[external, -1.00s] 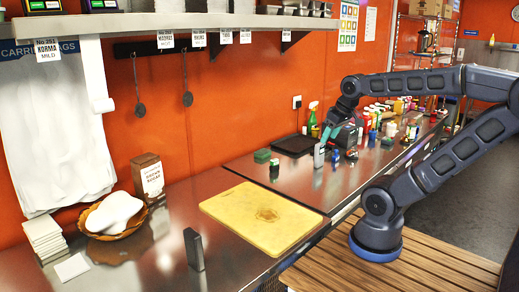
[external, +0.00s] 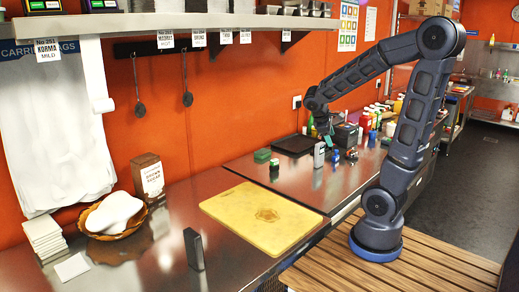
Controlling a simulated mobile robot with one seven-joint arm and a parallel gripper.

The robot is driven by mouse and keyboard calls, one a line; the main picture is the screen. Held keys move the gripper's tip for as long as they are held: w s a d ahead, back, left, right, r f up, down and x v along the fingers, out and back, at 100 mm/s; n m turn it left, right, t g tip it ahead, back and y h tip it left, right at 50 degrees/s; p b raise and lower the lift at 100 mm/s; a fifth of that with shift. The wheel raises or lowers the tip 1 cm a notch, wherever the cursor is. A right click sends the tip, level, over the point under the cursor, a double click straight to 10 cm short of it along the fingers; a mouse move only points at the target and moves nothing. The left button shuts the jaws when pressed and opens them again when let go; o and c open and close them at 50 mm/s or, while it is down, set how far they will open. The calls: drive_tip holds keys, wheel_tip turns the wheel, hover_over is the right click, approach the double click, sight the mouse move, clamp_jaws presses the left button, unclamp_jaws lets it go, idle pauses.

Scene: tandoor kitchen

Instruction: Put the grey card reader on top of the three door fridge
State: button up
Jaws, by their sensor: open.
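A small light grey upright block (external: 319,155) stands on the steel counter just left of my gripper; it may be the card reader, but it is too small to be sure. A dark grey upright slab (external: 194,249) stands on the near counter, left of the yellow board. My gripper (external: 329,141) points down over the far counter, close to the light grey block and in front of a dark boxy device (external: 346,135). Its teal fingertips are open, with nothing visibly held. I cannot make out the three door fridge or its doors in this view.
A yellow cutting board (external: 262,216) lies on the near counter. A black tray (external: 295,145), green sponge (external: 262,155), small blue items (external: 336,156) and several bottles (external: 375,118) crowd the far counter. A shelf (external: 200,22) hangs above the left side.

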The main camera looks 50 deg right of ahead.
drive_tip(key=w+d+f+n+g+h, duration=0.2)
drive_tip(key=w+d+f+n+h, duration=0.35)
drive_tip(key=w+d, duration=0.45)
drive_tip(key=n+t+h, duration=0.3)
drive_tip(key=n+h, duration=0.3)
drive_tip(key=n, duration=0.2)
hover_over(320, 149)
drive_tip(key=w+a, duration=0.2)
drive_tip(key=a, duration=0.3)
wheel_tip(320, 149, down, 6)
drive_tip(key=f, duration=0.6)
drive_tip(key=shift+s+a+f, duration=0.1)
drive_tip(key=shift+s+f, duration=0.15)
drive_tip(key=shift+f, duration=0.15)
drive_tip(key=shift+d+f, duration=0.15)
drive_tip(key=shift+d, duration=3.65)
drive_tip(key=shift+c, duration=0.4)
clamp_jaws()
